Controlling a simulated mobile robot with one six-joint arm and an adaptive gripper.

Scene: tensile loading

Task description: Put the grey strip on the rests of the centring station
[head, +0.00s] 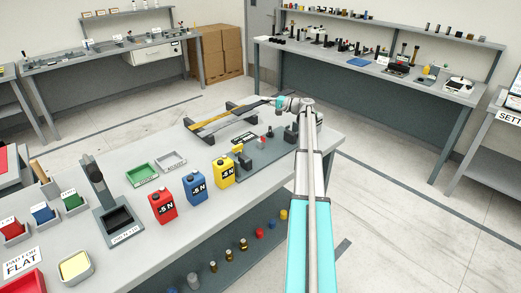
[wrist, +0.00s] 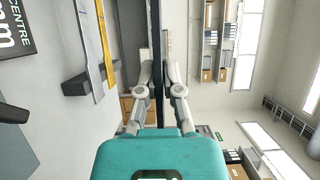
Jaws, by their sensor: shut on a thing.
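My gripper (head: 281,103) is shut on a dark grey strip (head: 252,103), holding it at its right end near the table's far edge. In the wrist view the fingers (wrist: 158,60) close on the strip (wrist: 155,20), which shows edge-on. The strip's left part reaches toward the dark rack bars; I cannot tell whether it touches them. A yellow strip (wrist: 105,40) and a lighter grey strip (wrist: 88,55) lie side by side across a dark bar (wrist: 76,84). The centring station's label (head: 243,138) is on the table; it also shows in the wrist view (wrist: 15,30).
Yellow (head: 223,172), blue (head: 195,188) and red (head: 162,206) canisters stand nearer on the table (head: 130,188). Green (head: 141,174) and grey (head: 171,161) trays lie left of them. A dark fixture plate with small upright parts (head: 262,143) sits beside my arm.

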